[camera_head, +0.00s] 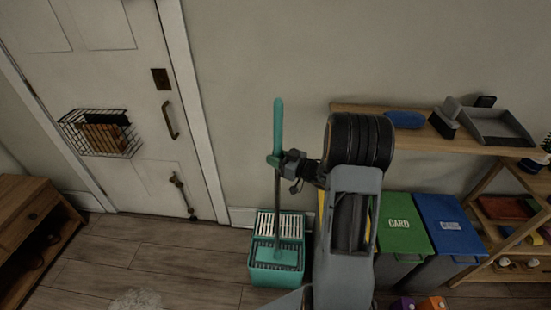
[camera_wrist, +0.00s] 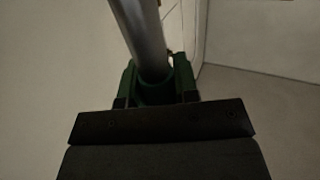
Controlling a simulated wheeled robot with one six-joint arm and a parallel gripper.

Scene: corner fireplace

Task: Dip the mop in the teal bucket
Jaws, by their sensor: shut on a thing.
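The mop (camera_head: 277,185) stands upright, with a teal grip at the top, a grey metal pole and a flat teal head (camera_head: 277,256) at the bottom. The teal bucket (camera_head: 275,278) is on the floor by the wall, with a slatted white wringer at its back. The mop head shows over the front part of the bucket; I cannot tell how deep it sits. My gripper (camera_head: 276,161) is shut around the pole just below the teal grip. In the wrist view the pole (camera_wrist: 146,40) rises from a green collar between the fingers (camera_wrist: 158,86).
A green-lidded bin (camera_head: 402,230) and a blue-lidded bin (camera_head: 450,228) stand right of my arm. A wooden shelf (camera_head: 345,108) with trays is above them. A white door (camera_head: 110,90) with a wire basket is at left.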

